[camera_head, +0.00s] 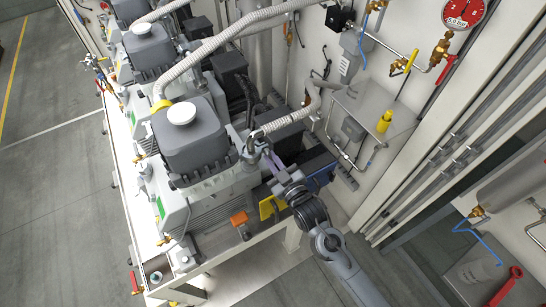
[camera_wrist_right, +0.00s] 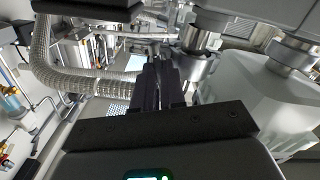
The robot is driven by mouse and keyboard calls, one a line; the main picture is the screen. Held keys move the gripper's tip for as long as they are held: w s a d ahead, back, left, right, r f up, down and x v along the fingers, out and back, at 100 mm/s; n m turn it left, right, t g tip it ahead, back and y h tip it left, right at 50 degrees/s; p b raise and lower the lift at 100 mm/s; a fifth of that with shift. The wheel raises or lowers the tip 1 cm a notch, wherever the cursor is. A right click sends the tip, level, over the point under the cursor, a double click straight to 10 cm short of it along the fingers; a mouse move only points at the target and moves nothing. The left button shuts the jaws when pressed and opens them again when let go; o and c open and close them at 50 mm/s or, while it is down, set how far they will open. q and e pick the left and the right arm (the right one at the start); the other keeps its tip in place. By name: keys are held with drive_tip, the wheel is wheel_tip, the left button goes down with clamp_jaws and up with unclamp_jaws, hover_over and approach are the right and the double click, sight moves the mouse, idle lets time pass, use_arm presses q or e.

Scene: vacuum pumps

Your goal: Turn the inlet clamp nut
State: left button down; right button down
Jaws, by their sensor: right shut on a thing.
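The inlet clamp (camera_head: 254,145) is a metal ring on the front grey vacuum pump (camera_head: 190,140), at the end of a corrugated hose (camera_head: 281,122). In the right wrist view the silvery clamp (camera_wrist_right: 194,66) sits just right of my fingers, with metal pipe necks near it. My right gripper (camera_head: 267,154) reaches in from the lower right. In the wrist view its two dark fingers (camera_wrist_right: 157,68) are close together at the clamp's side, shut on the inlet clamp nut. The nut itself is mostly hidden between the fingertips. My left gripper is not in view.
More grey pumps (camera_head: 150,48) stand behind along the rack. A wall panel with pipes, a red gauge (camera_head: 463,12) and a yellow bottle (camera_head: 385,121) lies to the right. An orange block (camera_head: 239,218) sits on the front pump's side. The floor at left (camera_head: 60,180) is clear.

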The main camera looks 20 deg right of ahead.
drive_tip(key=shift+m+p, duration=0.95)
drive_tip(key=shift+m, duration=1.25)
drive_tip(key=c, duration=1.2)
unclamp_jaws()
drive_tip(key=shift+s, duration=0.3)
drive_tip(key=s+d+b, duration=0.1)
drive_tip(key=s, duration=0.9)
drive_tip(key=shift+d+b, duration=0.25)
drive_tip(key=shift+b, duration=0.15)
